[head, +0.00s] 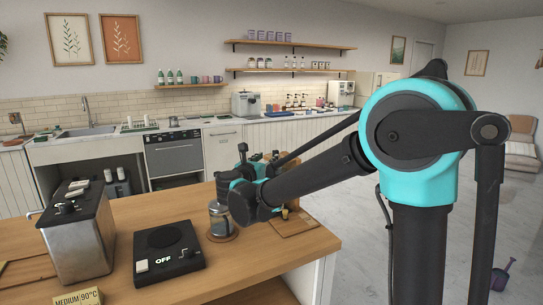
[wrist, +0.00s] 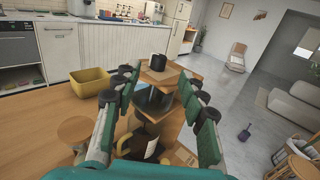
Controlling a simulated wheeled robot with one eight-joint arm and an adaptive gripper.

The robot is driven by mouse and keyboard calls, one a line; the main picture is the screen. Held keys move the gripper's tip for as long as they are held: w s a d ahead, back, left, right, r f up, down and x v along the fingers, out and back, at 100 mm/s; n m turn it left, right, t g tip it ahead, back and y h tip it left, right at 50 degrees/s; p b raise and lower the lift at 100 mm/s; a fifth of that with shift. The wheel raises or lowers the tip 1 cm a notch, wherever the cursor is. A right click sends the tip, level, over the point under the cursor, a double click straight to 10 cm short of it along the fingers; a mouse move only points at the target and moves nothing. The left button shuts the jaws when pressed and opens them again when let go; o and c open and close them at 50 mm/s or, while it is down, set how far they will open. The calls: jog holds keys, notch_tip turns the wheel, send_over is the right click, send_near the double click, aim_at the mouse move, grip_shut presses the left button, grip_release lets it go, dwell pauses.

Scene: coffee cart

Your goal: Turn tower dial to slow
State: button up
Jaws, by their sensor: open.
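My gripper (wrist: 158,78) is open in the wrist view, its two fingers spread left and right. Between and beyond them stands a wooden stand (wrist: 186,99) with a black cup-like piece (wrist: 159,61) at the top and dark parts below; it looks like the tower. In the head view the stand is mostly hidden behind my gripper (head: 243,160) and arm. I cannot make out the dial or its setting in either view. I cannot tell whether a finger touches the stand.
On the wooden counter (head: 180,280) are a metal box machine (head: 75,240), a black plate marked OFF (head: 166,259), a glass jar (head: 220,217) and a "MEDIUM 90°C" sign (head: 78,297). A yellow bin (wrist: 90,82) shows in the wrist view. Open floor lies right of the counter.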

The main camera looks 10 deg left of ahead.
jog(key=shift+v, duration=1.4)
jog(key=w+d+r+n+t+y, duration=0.2)
jog(key=d+r+n+t+y, duration=0.15)
jog(key=n+y, duration=0.6)
jog(key=s+d+f+n+g+y, duration=0.1)
jog(key=s+d+f+n+g, duration=0.35)
jog(key=f+n, duration=0.5)
jog(key=s+d+f+n+g+y, duration=0.1)
jog(key=s+d+f+n+g, duration=0.5)
jog(key=n, duration=0.7)
jog(key=s+d+f+n+g+h, duration=0.6)
jog(key=s+d+f+n+h, duration=0.1)
jog(key=s+d+f, duration=1)
notch_tip(320, 180, down, 3)
jog(key=shift+s+d+r, duration=0.25)
jog(key=shift+s+d, duration=0.15)
jog(key=shift+d, duration=0.35)
